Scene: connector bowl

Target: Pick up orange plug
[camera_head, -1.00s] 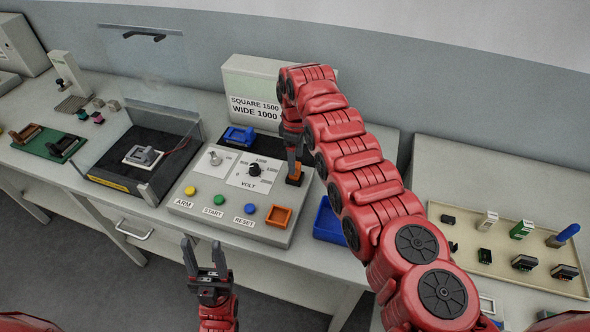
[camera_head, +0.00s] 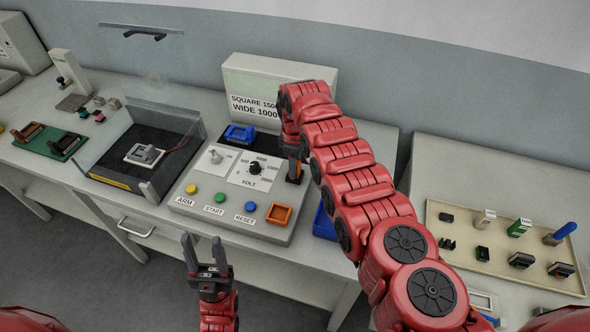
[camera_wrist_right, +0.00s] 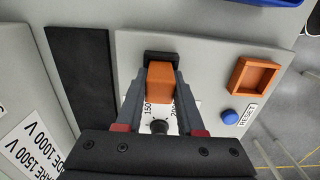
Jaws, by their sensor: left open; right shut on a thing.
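The orange plug (camera_wrist_right: 160,82) is a block with a dark end, held between the two fingers of my right gripper (camera_wrist_right: 160,95) in the right wrist view. My left gripper (camera_head: 207,258) is open and empty in front of the bench, pointing up.
The panel holds an orange square socket (camera_head: 279,214), a blue socket (camera_head: 240,134), a volt knob (camera_head: 255,168) and several buttons. A blue bin (camera_head: 325,222) stands right of the panel, partly behind my right arm. A beige tray (camera_head: 480,256) with connectors lies further right.

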